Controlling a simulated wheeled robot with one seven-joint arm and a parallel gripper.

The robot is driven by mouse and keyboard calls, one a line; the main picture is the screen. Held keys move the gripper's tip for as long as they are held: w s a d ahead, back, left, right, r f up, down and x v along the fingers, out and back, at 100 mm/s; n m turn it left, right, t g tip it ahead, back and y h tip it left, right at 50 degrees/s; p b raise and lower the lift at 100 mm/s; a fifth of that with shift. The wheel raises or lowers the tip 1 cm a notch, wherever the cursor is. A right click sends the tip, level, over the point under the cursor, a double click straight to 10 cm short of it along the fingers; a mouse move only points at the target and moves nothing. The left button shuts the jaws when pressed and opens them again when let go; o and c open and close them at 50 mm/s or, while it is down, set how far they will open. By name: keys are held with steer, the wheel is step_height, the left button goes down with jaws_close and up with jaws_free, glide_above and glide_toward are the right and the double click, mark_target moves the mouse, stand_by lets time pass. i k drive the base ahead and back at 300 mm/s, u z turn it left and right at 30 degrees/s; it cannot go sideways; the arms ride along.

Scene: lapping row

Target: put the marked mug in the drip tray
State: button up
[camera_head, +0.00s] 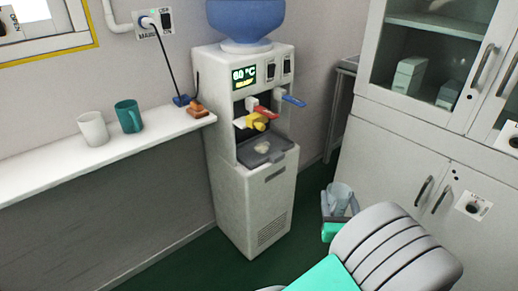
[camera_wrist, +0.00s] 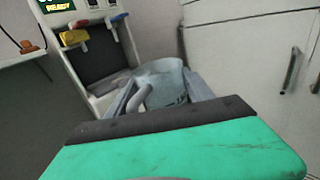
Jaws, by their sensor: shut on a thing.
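A pale grey-blue mug (camera_head: 341,194) is held in my gripper (camera_head: 338,210), to the right of the water dispenser. In the wrist view the mug (camera_wrist: 168,82) looks roughly upright, its handle toward the lower left and a dark mark low on its side. The jaws (camera_wrist: 165,98) are shut on it; their contact is partly hidden. The dark drip tray (camera_head: 282,150) sits in the dispenser's front below the taps, with a pale patch on it. The mug is apart from the tray, lower and to the right in the head view.
The dispenser (camera_head: 255,205) has blue, red and yellow levers (camera_head: 262,115) above the tray. A white mug (camera_head: 93,130) and a teal mug (camera_head: 128,117) stand on the left shelf (camera_head: 50,168). Cabinets (camera_head: 390,150) stand at right. Green floor lies between.

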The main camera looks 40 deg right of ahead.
mark_target(274, 149)
steer(key=i, duration=0.9)
